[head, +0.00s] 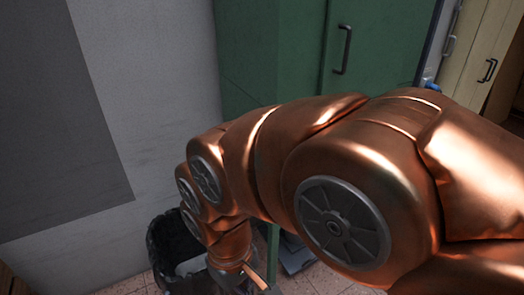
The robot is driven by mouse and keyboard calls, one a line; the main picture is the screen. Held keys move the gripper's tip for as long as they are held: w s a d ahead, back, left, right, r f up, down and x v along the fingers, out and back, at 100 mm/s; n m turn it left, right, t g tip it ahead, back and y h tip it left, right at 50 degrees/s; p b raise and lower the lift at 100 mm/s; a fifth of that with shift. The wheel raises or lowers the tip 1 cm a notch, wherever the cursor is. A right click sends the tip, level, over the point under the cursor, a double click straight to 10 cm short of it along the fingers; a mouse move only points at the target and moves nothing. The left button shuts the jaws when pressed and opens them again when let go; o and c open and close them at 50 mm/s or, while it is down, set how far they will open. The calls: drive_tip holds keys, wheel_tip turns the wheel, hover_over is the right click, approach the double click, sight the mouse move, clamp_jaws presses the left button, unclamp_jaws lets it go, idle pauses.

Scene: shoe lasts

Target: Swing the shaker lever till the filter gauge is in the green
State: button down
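My copper-coloured arm crosses the view from the right and bends down at the centre left. The top of my gripper (236,282) shows at the bottom edge, in front of a black bin; its fingertips cannot be made out. A thin copper-toned piece (257,277) sticks out beside it, and I cannot tell what it is. No shaker lever and no filter gauge can be made out in this view.
A black bin (163,246) with pale contents stands on the tiled floor (128,287) by the grey wall (150,90). A tall green cabinet (292,62) with a dark handle stands behind my arm. Cream cabinets (484,50) stand at the far right.

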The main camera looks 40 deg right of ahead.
drive_tip(key=w+d+r+n+h+b, duration=0.1)
drive_tip(key=w+d+n+h+b, duration=0.3)
drive_tip(key=w+d, duration=0.6)
drive_tip(key=w+d+n+h+b, duration=0.25)
drive_tip(key=w+d+n, duration=0.35)
drive_tip(key=d, duration=0.8)
drive_tip(key=w+d+r+n+h+b, duration=0.1)
drive_tip(key=w+d+n+h+b, duration=0.3)
drive_tip(key=w+d, duration=0.6)
drive_tip(key=s+d+f, duration=0.2)
drive_tip(key=d+f, duration=0.1)
drive_tip(key=d, duration=0.3)
drive_tip(key=s+d+f+y+p, duration=0.1)
drive_tip(key=s+d+f, duration=0.1)
drive_tip(key=d, duration=0.5)
drive_tip(key=shift+s+d+f+n+g, duration=0.2)
drive_tip(key=shift+s+f+n+g, duration=0.15)
drive_tip(key=shift+f, duration=0.45)
drive_tip(key=shift+r+p, duration=0.1)
drive_tip(key=shift+p, duration=0.4)
